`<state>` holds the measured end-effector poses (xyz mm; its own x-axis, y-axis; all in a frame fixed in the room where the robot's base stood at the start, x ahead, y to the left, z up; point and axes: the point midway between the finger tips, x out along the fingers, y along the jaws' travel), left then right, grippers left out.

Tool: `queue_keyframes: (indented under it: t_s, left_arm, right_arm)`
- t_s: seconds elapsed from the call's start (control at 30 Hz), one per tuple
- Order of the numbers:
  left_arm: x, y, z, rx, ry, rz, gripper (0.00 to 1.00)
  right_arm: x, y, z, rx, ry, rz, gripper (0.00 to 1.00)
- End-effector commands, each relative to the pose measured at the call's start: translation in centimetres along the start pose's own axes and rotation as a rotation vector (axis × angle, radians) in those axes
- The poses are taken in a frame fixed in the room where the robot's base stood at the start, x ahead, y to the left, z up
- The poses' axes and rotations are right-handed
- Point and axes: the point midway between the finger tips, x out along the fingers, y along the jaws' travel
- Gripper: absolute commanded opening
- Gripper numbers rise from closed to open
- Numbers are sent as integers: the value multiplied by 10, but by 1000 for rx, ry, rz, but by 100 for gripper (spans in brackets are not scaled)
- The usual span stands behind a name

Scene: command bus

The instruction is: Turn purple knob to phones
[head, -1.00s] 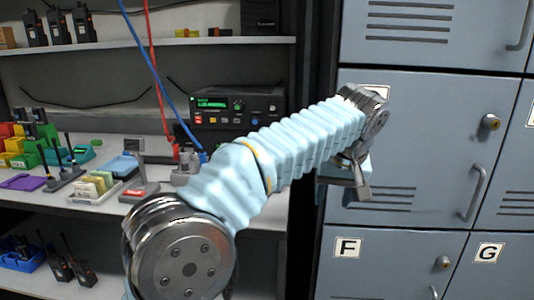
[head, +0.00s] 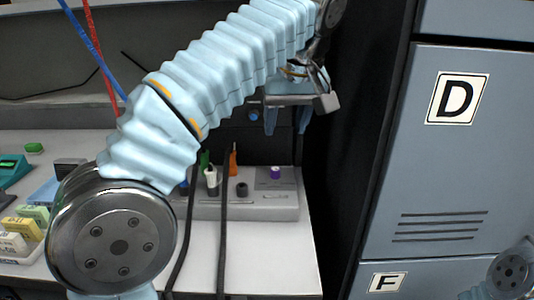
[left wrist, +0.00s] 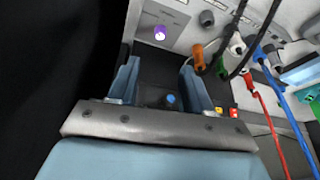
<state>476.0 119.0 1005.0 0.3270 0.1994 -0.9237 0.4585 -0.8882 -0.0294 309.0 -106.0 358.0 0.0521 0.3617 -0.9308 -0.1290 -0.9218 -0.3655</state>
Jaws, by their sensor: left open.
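The purple knob (head: 275,172) sits on the right part of a grey panel box (head: 270,207) on the white shelf. In the left wrist view the purple knob (left wrist: 160,33) lies beyond the fingertips, between their lines. Its pointer setting and the panel lettering are too small to read. My left gripper (head: 287,130) is open and empty, fingers down, above the knob in the head view and apart from it. Its two blue fingers (left wrist: 158,68) show in the left wrist view. My right gripper is out of view.
Black cables (head: 224,230) hang in front of the panel box. Orange (head: 233,160), white and green plugs stand left of the knob. A dark unit with a blue knob (head: 253,116) is behind. Grey lockers (head: 440,160) stand right. The shelf front (head: 270,262) is clear.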

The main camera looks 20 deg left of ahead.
Motion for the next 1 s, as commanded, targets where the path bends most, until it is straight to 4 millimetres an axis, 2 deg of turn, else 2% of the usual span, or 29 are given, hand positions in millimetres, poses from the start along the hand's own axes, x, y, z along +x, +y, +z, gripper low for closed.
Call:
queue_keyframes:
  t_s: [0.17, 0.4, 0.6, 0.8, 1.0]
  left_arm:
    - [22, -1, 0, 0, -3, -3, 49]
    - [79, -1, 0, 0, -3, -3, 49]
    - [116, -1, 0, -1, -2, -3, 49]
    - [134, 0, 0, -1, -1, 0, 49]
    - [136, 0, 0, 0, -1, 0, 49]
  right_arm:
    - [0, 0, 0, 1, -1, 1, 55]
    - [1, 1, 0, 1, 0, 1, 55]
    - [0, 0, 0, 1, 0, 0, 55]
    - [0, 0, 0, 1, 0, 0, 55]
    - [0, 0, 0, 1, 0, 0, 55]
